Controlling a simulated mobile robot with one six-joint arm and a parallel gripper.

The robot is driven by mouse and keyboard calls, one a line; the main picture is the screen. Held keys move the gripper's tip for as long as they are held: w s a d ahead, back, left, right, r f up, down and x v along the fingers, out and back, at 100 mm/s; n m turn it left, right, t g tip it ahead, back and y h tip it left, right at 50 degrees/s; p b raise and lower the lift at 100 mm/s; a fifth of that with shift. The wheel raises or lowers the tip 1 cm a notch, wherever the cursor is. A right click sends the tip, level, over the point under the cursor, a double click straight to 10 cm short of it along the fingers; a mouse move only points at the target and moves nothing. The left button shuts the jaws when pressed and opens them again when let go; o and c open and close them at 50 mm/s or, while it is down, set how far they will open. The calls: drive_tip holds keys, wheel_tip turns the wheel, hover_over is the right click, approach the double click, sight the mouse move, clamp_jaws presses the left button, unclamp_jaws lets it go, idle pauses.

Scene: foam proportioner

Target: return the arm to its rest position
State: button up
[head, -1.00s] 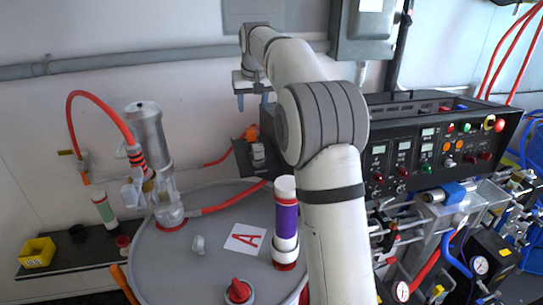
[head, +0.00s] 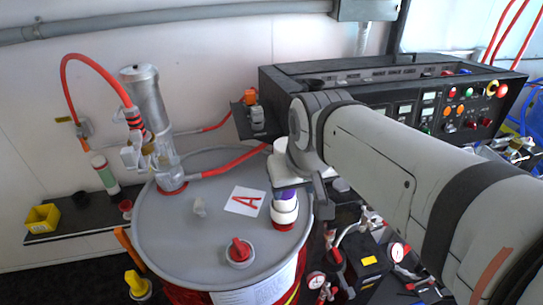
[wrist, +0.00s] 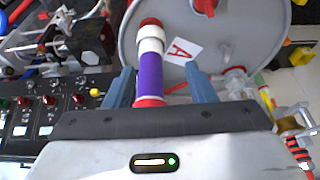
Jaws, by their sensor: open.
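My gripper (head: 298,197) is low over the right side of the grey drum, by the white and purple tube (head: 287,208). My wrist and gripper hide the tube's upper part in the head view. In the wrist view, the open fingers of my gripper (wrist: 160,76) appear either side of the upright tube (wrist: 150,72). My arm stretches from the lower right of the head view to the drum.
The drum (head: 180,250) carries a letter A card (head: 245,201), a red-knobbed cap (head: 239,252) and a silver pump (head: 150,110) with a red hose. A black control panel (head: 430,105) stands behind my arm. Gauges and valves crowd below it. A yellow bin (head: 42,217) sits at left.

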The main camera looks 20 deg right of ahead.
drive_tip(key=s+f, duration=0.2)
drive_tip(key=s, duration=0.1)
drive_tip(key=shift+s+a+f, duration=0.1)
drive_tip(key=shift+a+f, duration=0.05)
drive_tip(key=shift+f, duration=0.2)
wheel_tip(320, 180, down, 6)
drive_tip(key=b, duration=0.5)
drive_tip(key=shift+g, duration=0.4)
drive_tip(key=shift+w+f, duration=0.1)
drive_tip(key=shift+w, duration=0.1)
drive_tip(key=shift+c, duration=0.4)
